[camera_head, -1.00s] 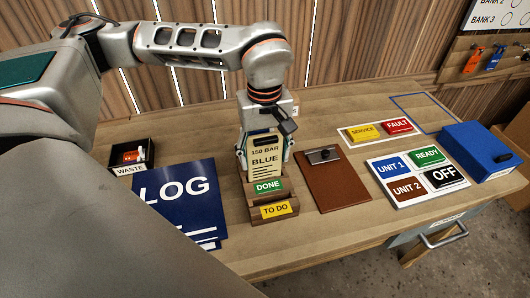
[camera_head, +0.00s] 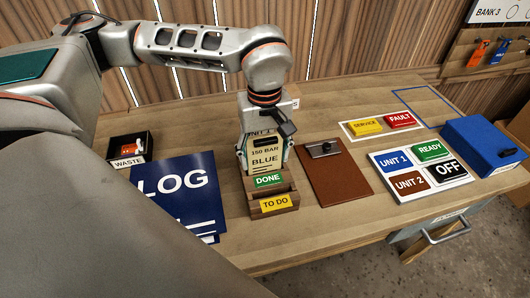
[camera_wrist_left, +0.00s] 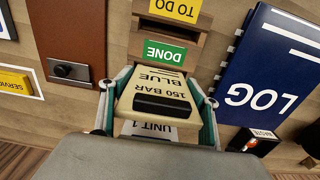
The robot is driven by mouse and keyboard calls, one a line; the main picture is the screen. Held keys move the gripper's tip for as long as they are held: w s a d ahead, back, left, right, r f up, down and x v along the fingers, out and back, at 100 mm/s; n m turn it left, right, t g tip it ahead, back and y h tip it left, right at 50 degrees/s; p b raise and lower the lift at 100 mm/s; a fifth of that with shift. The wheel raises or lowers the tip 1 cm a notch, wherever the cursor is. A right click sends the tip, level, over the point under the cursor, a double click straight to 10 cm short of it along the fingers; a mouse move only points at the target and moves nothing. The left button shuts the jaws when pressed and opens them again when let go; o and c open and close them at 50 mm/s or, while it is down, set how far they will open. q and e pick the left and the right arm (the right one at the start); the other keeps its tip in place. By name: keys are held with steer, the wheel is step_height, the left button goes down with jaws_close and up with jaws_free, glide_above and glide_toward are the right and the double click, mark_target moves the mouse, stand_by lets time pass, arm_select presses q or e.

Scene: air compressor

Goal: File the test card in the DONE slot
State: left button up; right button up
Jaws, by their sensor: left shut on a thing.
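The test card (camera_head: 265,161), cream with "150 BAR BLUE" and a dark block near its top, stands roughly upright behind the green DONE label (camera_head: 268,180). Its lower edge is hidden behind that label's step of the wooden holder (camera_head: 285,188). The yellow TO DO label (camera_head: 275,203) is on the front step. My left gripper (camera_head: 266,158) is shut on the card, one finger at each side. In the left wrist view the card (camera_wrist_left: 158,88) sits between the fingers, beside the DONE label (camera_wrist_left: 165,53). My right gripper is not in view.
A blue LOG book (camera_head: 180,195) lies left of the holder and a brown clipboard (camera_head: 334,180) lies right. A WASTE box (camera_head: 128,150) is at the left. A button panel (camera_head: 420,172) and a blue box (camera_head: 483,148) are farther right. A UNIT 1 label (camera_wrist_left: 150,130) shows behind the card.

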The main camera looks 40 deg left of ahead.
mark_target(265, 135)
arm_select(q)
steer(key=shift+f, duration=0.25)
steer(key=o, duration=1.3)
steer(key=shift+r, duration=0.1)
step_height(265, 135, up, 12)
steer(key=shift+f, duration=0.1)
